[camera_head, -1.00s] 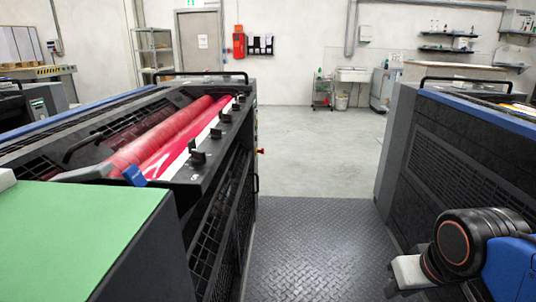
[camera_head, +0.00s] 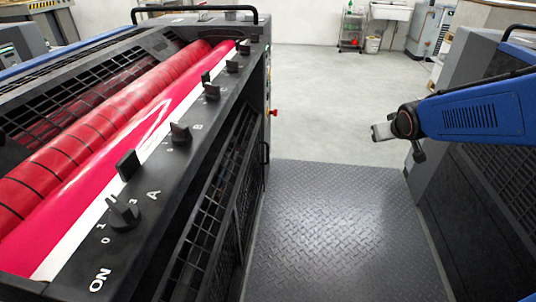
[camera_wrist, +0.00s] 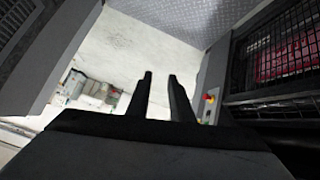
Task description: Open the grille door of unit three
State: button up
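The near press unit on the left (camera_head: 165,215) has red rollers and dark knobs along its top edge. A black grille door (camera_head: 202,200) lies along its aisle side and looks shut. A black bar handle (camera_head: 265,152) stands at the far end of that side. No unit number is readable. My gripper (camera_head: 381,132) hangs over the aisle from the right, clear of the door. In the wrist view its two dark fingers (camera_wrist: 160,77) are apart with nothing between them. A grille with red behind it (camera_wrist: 285,55) shows at the right there.
A red and yellow stop button (camera_head: 272,113) sits on the unit's far corner. Another press unit (camera_head: 480,190) bounds the aisle on the right. The tread plate floor (camera_head: 330,225) between is clear, with open grey floor beyond. A sink (camera_head: 390,11) and trolley stand at the back.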

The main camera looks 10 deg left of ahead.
aim_at(268, 160)
jog(key=w+a+f+n+t+y, duration=0.15)
jog(key=w+a+f, duration=0.25)
jog(key=w, duration=0.4)
jog(key=w+a+f+n+y, duration=0.1)
jog(key=w+a+f+y, duration=0.1)
jog(key=w+a+f, duration=0.4)
jog(key=w+a+f+n+t+y, duration=0.1)
jog(key=w+f+n+y, duration=0.15)
jog(key=w, duration=0.65)
jog(key=w+a+f+n+g+y, duration=0.15)
jog(key=a+f+y, duration=0.35)
jog(key=a+f, duration=0.5)
jog(key=a+f+n+y, duration=0.2)
jog(key=a+f+y, duration=0.25)
jog(key=f, duration=0.95)
jog(key=shift+m+h, duration=0.25)
jog(key=x, duration=1.7)
jog(key=shift+s+a+f, duration=0.1)
jog(key=shift+a+f, duration=0.15)
jog(key=shift+a, duration=0.15)
grip_shut()
